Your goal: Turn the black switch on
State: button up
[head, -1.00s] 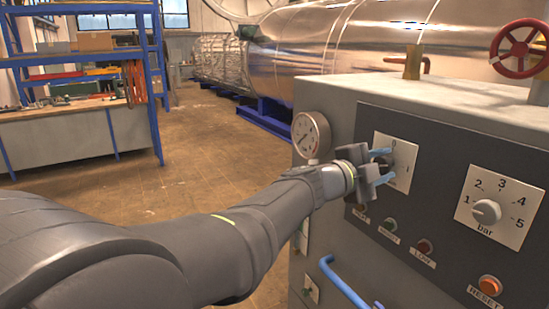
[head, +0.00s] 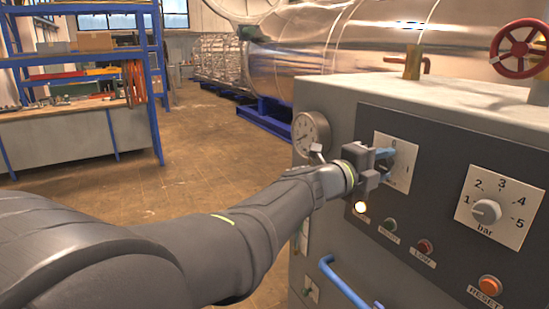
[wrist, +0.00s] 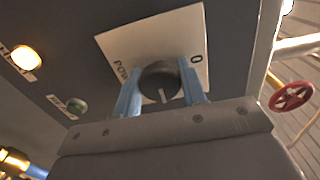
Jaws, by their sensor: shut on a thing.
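The black switch (wrist: 160,82) is a round dark knob with a white pointer line, on a white plate (wrist: 150,42) marked 0 and a partly hidden word. The pointer line faces the gripper's side in the wrist view, away from the 0. My gripper (wrist: 162,90) is shut on the knob, with one blue finger on each side. In the head view my gripper (head: 384,166) reaches the plate (head: 409,152), marked 0 and I, and mostly hides the knob.
A lit lamp (head: 361,207) glows below the plate; it also shows in the wrist view (wrist: 26,57). A green button (head: 390,225), a red LOW lamp (head: 425,246), an orange RESET button (head: 489,285) and a bar dial (head: 486,212) share the panel. A gauge (head: 311,133) stands left, a blue handle (head: 345,284) below.

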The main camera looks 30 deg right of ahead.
jog(key=o, duration=0.9)
jog(key=shift+o, duration=0.2)
jog(key=a, duration=1.7)
jog(key=shift+a, duration=0.2)
jog(key=shift+d, duration=0.15)
jog(key=d, duration=1.7)
